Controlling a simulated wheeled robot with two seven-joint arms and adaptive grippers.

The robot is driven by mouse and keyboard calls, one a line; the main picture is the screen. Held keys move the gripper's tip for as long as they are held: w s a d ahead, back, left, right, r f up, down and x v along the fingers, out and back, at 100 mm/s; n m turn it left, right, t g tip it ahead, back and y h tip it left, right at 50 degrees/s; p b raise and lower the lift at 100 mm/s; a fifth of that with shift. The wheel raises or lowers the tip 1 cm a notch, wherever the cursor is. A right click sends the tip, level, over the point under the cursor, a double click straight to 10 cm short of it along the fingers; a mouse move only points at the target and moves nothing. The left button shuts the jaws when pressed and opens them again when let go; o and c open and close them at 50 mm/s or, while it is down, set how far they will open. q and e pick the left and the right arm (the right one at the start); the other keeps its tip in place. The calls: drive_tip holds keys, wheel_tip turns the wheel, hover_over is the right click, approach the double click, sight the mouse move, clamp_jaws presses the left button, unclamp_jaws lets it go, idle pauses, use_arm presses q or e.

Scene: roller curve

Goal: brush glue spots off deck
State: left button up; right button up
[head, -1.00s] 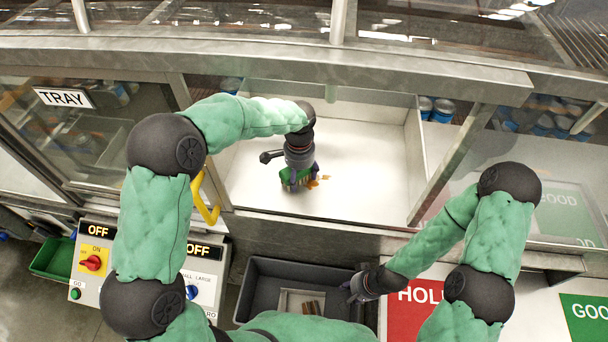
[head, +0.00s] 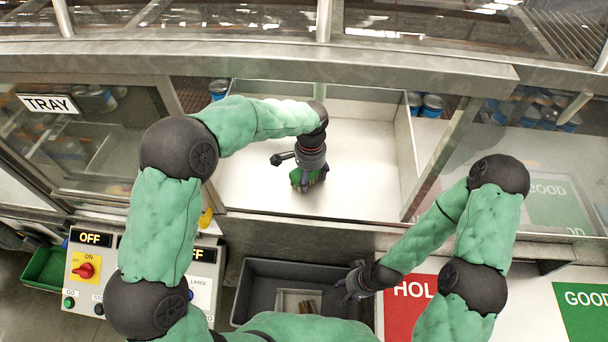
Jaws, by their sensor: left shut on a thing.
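My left gripper (head: 309,176) reaches through the opening onto the white deck (head: 355,185) and is shut on a brush with a green body (head: 297,177). The brush is at the deck surface, mostly hidden by the gripper; whether it touches the deck is hard to tell. No orange glue spots show on the visible deck; any under the brush are hidden. My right gripper (head: 352,283) hangs over the right edge of a dark grey bin, away from the deck. Its fingers are small and dark, and I cannot tell whether they are open.
The dark grey bin (head: 258,268) holds a small tray with brown pieces. Blue cans (head: 432,104) stand behind the deck's right wall. A control panel (head: 90,262) with a red switch is at left. A red HOLD area (head: 402,312) lies at right. A metal frame edges the opening.

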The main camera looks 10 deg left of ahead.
sight(291, 172)
use_arm(q)
drive_tip(key=shift+d, duration=2.6)
drive_tip(key=shift+s, duration=0.5)
drive_tip(key=shift+s+a+f+b, duration=0.1)
drive_tip(key=shift+a+b, duration=0.05)
drive_tip(key=shift+a, duration=1)
drive_tip(key=shift+a+f+b, duration=0.1)
drive_tip(key=shift+a+b, duration=0.05)
drive_tip(key=shift+a, duration=1)
drive_tip(key=shift+a+r, duration=0.2)
drive_tip(key=shift+a, duration=2.75)
drive_tip(key=shift+d, duration=1.85)
